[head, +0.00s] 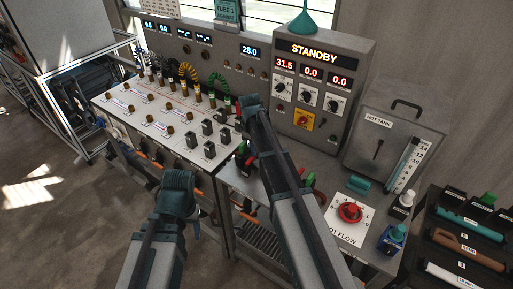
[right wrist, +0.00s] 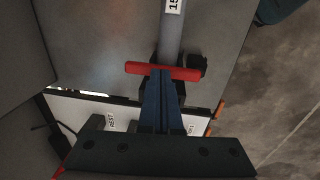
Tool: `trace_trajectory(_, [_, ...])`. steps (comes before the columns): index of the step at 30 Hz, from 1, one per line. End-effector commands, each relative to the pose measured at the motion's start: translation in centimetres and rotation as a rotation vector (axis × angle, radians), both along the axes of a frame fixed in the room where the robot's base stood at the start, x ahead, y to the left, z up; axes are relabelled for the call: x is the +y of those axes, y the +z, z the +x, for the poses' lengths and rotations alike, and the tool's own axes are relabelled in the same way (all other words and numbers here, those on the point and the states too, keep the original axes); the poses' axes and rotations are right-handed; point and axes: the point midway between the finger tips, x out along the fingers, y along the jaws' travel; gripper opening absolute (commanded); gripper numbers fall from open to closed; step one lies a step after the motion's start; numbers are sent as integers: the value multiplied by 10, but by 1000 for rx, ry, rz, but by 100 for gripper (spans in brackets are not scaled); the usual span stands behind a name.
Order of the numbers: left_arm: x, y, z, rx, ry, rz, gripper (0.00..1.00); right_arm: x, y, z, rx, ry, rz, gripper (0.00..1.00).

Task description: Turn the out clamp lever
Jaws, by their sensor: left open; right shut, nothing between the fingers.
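In the right wrist view, a red lever bar (right wrist: 180,72) crosses a grey pipe (right wrist: 171,38) that carries a white label. My right gripper (right wrist: 160,73) is shut and empty, with its blue fingers at the red bar. I cannot tell whether they touch it. In the head view my right arm reaches over the bench and hides part of what lies behind it. My left gripper (head: 178,183) is low in front of the bench, open and away from the lever. Its fingers are hardly visible. No "out" label is readable.
The switch panel (head: 158,122) with plugs and cables is at left. The standby cabinet (head: 325,95) stands behind the right arm. The hot tank (head: 385,153), red flow knob (head: 350,212) and bottles (head: 402,205) are at right. Open floor (head: 55,225) lies at left.

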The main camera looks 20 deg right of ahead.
Motion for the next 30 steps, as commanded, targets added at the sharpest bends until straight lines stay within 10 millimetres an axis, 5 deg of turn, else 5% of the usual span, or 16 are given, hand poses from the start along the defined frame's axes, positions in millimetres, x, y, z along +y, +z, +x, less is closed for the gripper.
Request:
trace_trajectory(24, [0, 119, 0, 0, 10, -2, 56, -2, 120, 9, -17, -8, -14, 0])
trace_trajectory(30, [0, 136, 0, 0, 13, -3, 56, -2, 136, 9, -17, -8, -14, 0])
